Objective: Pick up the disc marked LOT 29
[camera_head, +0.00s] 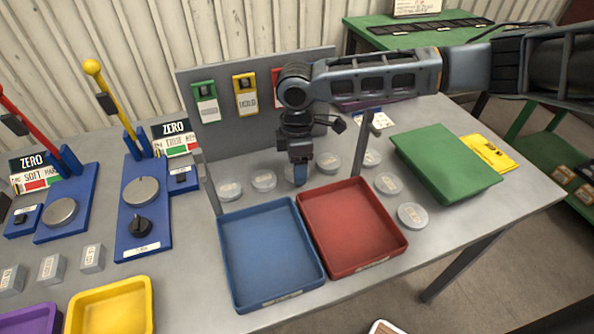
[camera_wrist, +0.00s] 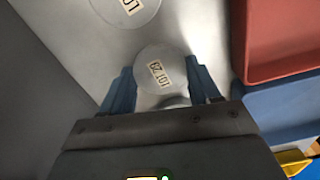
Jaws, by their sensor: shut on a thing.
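The disc marked LOT 29 (camera_wrist: 160,70) is pale and round, with its label showing between the two blue fingers of my gripper (camera_wrist: 163,90) in the wrist view. The fingers are shut on its sides. In the head view my gripper (camera_head: 299,174) points down behind the blue and red trays, and the disc is mostly hidden behind it. I cannot tell whether the disc is touching the table. Another disc with a partly visible label (camera_wrist: 127,8) lies just beyond it in the wrist view.
Several similar discs lie nearby, including one to the left (camera_head: 264,181) and one to the right (camera_head: 329,162). A blue tray (camera_head: 270,250) and red tray (camera_head: 352,228) stand in front. A grey board (camera_head: 225,140) rises behind; a green box (camera_head: 445,165) stands right.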

